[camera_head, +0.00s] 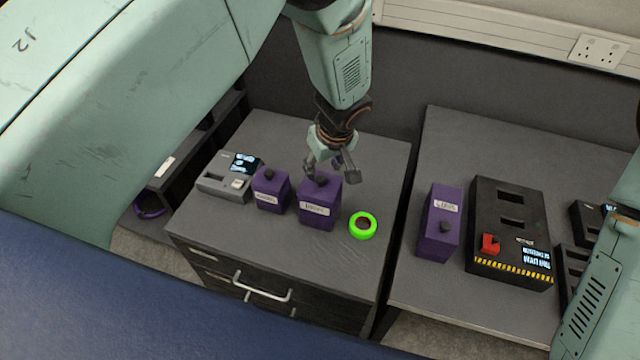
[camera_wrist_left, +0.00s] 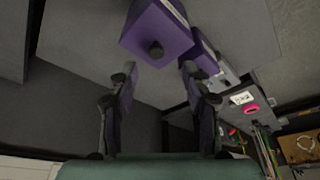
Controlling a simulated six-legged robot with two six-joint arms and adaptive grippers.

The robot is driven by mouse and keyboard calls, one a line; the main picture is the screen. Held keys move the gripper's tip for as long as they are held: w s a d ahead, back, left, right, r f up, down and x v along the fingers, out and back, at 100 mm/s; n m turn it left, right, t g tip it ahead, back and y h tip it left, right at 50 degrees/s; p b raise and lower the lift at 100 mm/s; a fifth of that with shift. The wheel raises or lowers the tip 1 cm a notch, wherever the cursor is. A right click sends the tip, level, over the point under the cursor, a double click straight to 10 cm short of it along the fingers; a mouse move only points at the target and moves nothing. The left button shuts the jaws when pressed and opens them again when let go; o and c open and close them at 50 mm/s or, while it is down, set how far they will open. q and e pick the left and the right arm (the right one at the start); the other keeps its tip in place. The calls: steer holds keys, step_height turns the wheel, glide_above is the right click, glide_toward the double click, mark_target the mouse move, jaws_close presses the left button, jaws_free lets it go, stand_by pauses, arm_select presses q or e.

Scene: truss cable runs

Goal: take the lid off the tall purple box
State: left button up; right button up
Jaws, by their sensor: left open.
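The tall purple box (camera_head: 318,212) stands on the grey cabinet top, with a pale label on its front and a dark knob (camera_head: 320,180) on its lid. My left gripper (camera_head: 332,170) is open just above and behind this lid, its fingers apart and empty. In the left wrist view the purple box (camera_wrist_left: 152,28) and its knob (camera_wrist_left: 156,50) lie just beyond the open fingertips (camera_wrist_left: 158,72); the knob is not between them. A shorter purple box (camera_head: 270,192) with a knob stands to its left. My right gripper is out of view.
A grey device (camera_head: 222,186) stands at the left of the cabinet and a green ring (camera_head: 362,225) lies right of the tall box. Across a gap, another table holds a third purple box (camera_head: 436,222) and a black panel (camera_head: 508,262) with a red part.

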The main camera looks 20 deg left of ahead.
mark_target(321, 178)
arm_select(q)
steer(key=shift+x, duration=0.85)
steer(key=b+x, duration=0.1)
steer(key=x, duration=0.2)
steer(key=b+x, duration=0.1)
steer(key=shift+w+d+f+b, duration=0.2)
steer(key=shift+w+f+b, duration=0.1)
steer(key=shift+w, duration=0.1)
steer(key=shift+a+f, duration=0.2)
steer(key=shift+f, duration=0.2)
steer(key=shift+r, duration=0.1)
steer(key=shift+w, duration=0.1)
steer(key=c, duration=0.9)
jaws_close()
